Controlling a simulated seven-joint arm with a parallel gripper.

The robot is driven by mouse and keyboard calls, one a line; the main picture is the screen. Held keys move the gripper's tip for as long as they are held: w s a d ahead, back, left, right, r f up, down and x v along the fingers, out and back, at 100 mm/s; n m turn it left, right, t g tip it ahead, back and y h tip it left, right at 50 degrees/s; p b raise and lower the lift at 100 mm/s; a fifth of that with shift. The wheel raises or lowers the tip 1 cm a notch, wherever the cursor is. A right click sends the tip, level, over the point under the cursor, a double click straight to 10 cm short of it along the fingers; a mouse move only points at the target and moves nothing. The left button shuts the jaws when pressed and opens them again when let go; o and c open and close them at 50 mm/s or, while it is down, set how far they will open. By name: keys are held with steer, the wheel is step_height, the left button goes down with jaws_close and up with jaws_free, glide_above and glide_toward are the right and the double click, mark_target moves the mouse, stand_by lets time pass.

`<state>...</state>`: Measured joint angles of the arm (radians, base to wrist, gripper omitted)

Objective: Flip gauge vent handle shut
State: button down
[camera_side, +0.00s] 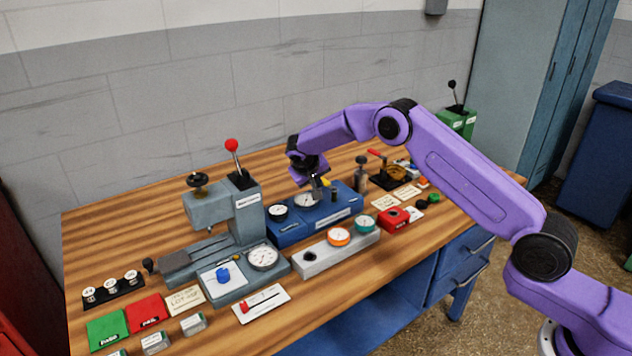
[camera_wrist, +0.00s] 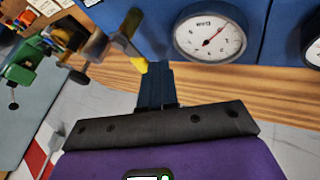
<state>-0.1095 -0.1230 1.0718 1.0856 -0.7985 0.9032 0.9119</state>
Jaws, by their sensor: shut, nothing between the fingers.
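The blue box (camera_side: 345,205) carries white dial gauges; one gauge (camera_side: 278,212) is at its left. Another gauge (camera_side: 306,200) is by my gripper (camera_side: 318,192), and a large dial with a red needle (camera_wrist: 210,33) shows in the wrist view. A small lever with a yellow tip (camera_wrist: 138,63) stands beside that dial; its yellow part (camera_side: 326,183) also shows in the side view. I take it for the vent handle. My gripper (camera_wrist: 156,75) is shut and empty, its fingertips close beside the yellow tip. I cannot tell whether they touch.
A grey press with a red-knobbed lever (camera_side: 232,146) stands left of the blue box. A grey block (camera_side: 325,260) with an orange dial lies in front. A red-handled valve (camera_side: 377,153) and a knobbed post (camera_side: 361,175) stand to the right. The wooden bench front is partly clear.

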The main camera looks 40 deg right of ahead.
mark_target(324, 178)
steer(key=shift+w+d+m, duration=0.15)
steer(key=shift+d+m, duration=0.05)
steer(key=shift+m, duration=0.2)
steer(key=shift+w+d+m+g+h, duration=0.15)
steer(key=shift+d+m+g+h, duration=0.15)
steer(key=shift+m+g, duration=0.3)
steer(key=shift+w+d, duration=0.2)
steer(key=shift+d, duration=0.3)
steer(key=shift+w+d, duration=0.15)
steer(key=shift+d, duration=1.15)
steer(key=shift+s+d, duration=0.35)
steer(key=shift+d, duration=0.45)
steer(key=shift+s+d+m+g, duration=0.2)
steer(key=shift+m+g, duration=0.2)
steer(key=shift+m, duration=0.2)
steer(key=shift+d+m, duration=0.1)
steer(key=shift+m, duration=0.2)
steer(key=shift+r, duration=0.1)
steer(key=v, duration=1.7)
steer(key=shift+a, duration=0.4)
